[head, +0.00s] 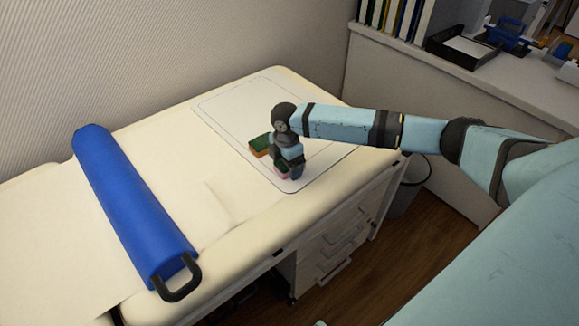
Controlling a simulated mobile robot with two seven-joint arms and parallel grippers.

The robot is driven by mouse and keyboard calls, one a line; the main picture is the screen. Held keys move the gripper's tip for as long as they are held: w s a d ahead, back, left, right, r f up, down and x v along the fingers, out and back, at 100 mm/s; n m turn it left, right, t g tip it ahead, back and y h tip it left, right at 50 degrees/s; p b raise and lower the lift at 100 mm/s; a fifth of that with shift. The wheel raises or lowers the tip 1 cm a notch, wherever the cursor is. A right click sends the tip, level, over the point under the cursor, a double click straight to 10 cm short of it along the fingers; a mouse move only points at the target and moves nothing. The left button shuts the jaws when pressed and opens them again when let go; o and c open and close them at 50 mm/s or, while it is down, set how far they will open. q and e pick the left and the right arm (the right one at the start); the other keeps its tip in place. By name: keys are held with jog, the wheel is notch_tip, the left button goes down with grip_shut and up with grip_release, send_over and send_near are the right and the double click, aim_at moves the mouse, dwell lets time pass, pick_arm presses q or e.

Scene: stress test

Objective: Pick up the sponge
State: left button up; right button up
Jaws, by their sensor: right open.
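A small sponge (260,146), green on top and orange-brown below, lies on the outlined pale mat (228,105) on the padded table. My right arm comes in from the right, and its gripper (290,172) points down over the mat just right of the sponge. The right gripper is open, though its fingertips are small and partly hidden. A bit of pink (281,174) shows by the fingers; I cannot tell what it is. My left gripper is not in view.
A long blue roll (134,205) with a black handle lies across the table's left part. A shelf with books (396,18) and a black tray (462,47) stands behind on the right. Drawers (335,240) and a bin (408,188) are below. The mat's far part is clear.

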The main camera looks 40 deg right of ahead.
jog(key=c, duration=1)
notch_tip(320, 180, up, 20)
jog(key=p, duration=0.3)
jog(key=shift+p, duration=0.3)
